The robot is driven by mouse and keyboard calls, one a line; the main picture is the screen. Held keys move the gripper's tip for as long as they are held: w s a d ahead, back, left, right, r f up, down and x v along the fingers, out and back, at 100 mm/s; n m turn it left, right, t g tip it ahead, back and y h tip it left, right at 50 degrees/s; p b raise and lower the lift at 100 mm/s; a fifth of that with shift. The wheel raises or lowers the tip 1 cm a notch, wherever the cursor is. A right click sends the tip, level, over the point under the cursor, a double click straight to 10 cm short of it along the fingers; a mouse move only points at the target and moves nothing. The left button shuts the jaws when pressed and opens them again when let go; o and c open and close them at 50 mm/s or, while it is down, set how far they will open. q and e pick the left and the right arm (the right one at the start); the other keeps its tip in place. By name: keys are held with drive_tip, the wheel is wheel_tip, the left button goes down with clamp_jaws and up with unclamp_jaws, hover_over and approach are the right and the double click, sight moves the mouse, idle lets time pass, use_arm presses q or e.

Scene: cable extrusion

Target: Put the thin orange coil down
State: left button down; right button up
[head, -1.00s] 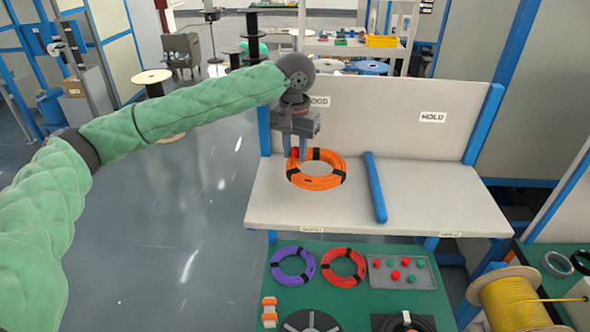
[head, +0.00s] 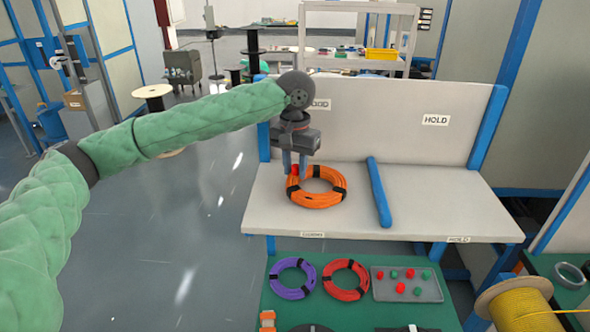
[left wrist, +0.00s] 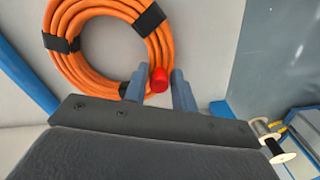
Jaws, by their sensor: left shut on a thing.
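The orange coil (head: 317,201) with black bands is at the left part of the grey shelf (head: 440,205), left of the blue divider bar (head: 379,191). It looks flat and at or just above the shelf; I cannot tell if it touches fully. My left gripper (head: 295,170) points down at the coil's back left rim. In the left wrist view, a red cap (left wrist: 160,80) at the coil's edge sits between the fingers (left wrist: 160,88). The gripper is shut on the coil at this cap. The coil also shows in the left wrist view (left wrist: 85,70). My right gripper is not in view.
The shelf has a back panel, with a HOLD sign (head: 436,119) right of the divider. Below, a green table holds a purple coil (head: 292,278), a red coil (head: 346,280) and a grey tray (head: 408,296). A yellow cable spool (head: 520,305) stands right. The shelf right of the divider is clear.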

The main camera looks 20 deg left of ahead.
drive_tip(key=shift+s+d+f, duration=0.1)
use_arm(q)
drive_tip(key=c, duration=1.1)
unclamp_jaws()
drive_tip(key=shift+f, duration=0.1)
drive_tip(key=shift+c, duration=0.2)
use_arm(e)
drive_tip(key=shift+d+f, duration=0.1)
use_arm(q)
drive_tip(key=shift+r, duration=0.4)
wheel_tip(320, 180, up, 12)
drive_tip(key=b, duration=0.3)
drive_tip(key=shift+f, duration=0.25)
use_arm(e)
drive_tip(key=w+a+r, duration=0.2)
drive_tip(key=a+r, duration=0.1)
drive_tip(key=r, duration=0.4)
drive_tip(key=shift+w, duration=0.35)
